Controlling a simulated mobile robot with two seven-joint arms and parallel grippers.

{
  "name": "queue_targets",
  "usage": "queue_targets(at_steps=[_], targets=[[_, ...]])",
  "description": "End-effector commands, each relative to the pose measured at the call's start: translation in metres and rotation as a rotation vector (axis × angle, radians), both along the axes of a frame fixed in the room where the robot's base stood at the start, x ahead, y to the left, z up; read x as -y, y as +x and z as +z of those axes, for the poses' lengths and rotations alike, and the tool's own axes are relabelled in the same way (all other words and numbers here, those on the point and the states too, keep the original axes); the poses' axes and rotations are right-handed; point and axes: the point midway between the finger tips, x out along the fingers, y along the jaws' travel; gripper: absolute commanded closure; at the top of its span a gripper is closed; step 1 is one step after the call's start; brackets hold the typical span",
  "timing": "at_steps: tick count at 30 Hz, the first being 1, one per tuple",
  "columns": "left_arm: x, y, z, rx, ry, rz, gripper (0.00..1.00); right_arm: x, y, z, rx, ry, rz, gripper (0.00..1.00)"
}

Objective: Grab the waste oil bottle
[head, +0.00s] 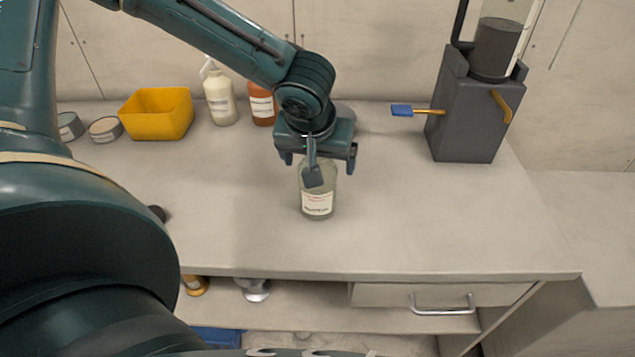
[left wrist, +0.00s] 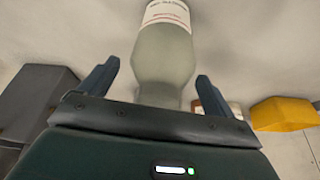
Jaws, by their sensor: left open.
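A squat, clear greenish bottle (head: 318,204) with a white label stands upright on the bench top, near its middle. The label carries red and dark print too small to read. My left gripper (head: 314,172) is directly above and behind it, pointing down, and hides its upper part in the head view. In the left wrist view the bottle (left wrist: 165,55) lies between the two fingers of my left gripper (left wrist: 157,75). The fingers are apart, with a visible gap on each side of the bottle. My right gripper is not in view.
A yellow bin (head: 157,115), a cream pump bottle (head: 219,98), an orange-brown bottle (head: 262,106) and two round tins stand at the back left. A grey machine (head: 466,115) with a blue-ended lever (head: 402,111) stands at the back right. The bench front is mostly clear.

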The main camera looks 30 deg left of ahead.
Motion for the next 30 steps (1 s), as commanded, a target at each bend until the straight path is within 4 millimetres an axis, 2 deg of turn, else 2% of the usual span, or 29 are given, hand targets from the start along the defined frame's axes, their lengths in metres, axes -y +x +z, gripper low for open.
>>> queue_targets(at_steps=[5,27,30], targets=[[0.0000,0.0002,0.0001,0.001,0.000,0.000,0.10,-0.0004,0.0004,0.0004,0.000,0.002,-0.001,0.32],[0.0000,-0.0001,0.0004,0.000,0.000,0.000,0.70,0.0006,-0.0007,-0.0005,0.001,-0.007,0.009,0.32],[0.0001,0.0001,0.0006,0.001,-0.001,0.000,0.71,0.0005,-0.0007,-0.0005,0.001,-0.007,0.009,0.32]])
